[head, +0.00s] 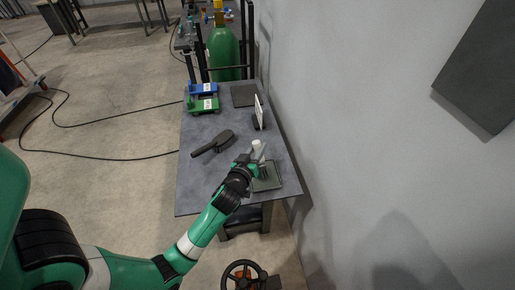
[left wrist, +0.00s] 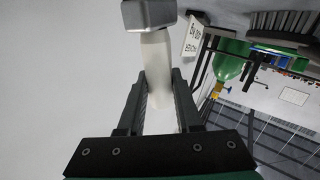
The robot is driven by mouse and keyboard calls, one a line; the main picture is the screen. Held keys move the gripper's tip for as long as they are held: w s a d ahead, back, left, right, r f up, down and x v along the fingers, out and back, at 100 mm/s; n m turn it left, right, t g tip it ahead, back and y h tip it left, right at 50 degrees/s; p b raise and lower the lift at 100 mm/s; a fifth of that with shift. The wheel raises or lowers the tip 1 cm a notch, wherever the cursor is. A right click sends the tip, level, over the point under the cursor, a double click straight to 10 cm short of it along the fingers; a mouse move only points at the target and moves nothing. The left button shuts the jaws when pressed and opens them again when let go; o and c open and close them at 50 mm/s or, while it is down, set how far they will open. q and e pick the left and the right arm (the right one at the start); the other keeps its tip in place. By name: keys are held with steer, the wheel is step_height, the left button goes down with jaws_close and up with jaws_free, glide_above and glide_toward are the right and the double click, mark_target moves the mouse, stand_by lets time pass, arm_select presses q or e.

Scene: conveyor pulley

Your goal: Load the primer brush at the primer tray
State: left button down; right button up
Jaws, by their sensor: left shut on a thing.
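The primer brush (head: 257,147) has a pale handle and is held by my left gripper (head: 250,162) over the primer tray. In the left wrist view the pale handle (left wrist: 156,65) stands between the two dark fingers of my left gripper (left wrist: 158,85), with a grey block-like part (left wrist: 148,14) at its far end. The primer tray (head: 277,183) is a shallow dark green tray at the near right of the table. The gripper partly hides the brush and tray, and I cannot tell whether the bristles touch the tray. My right gripper is not in view.
A black-handled brush (head: 213,143) lies on the grey table (head: 196,178) left of the tray. A white sign (head: 259,111), a dark flat pad (head: 244,96), and blue (head: 203,88) and green (head: 203,105) holders stand farther back. A wall (head: 350,150) runs along the right side.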

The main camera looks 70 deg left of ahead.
arm_select(q)
steer(key=shift+r+p, duration=3.1)
steer(key=shift+r, duration=0.4)
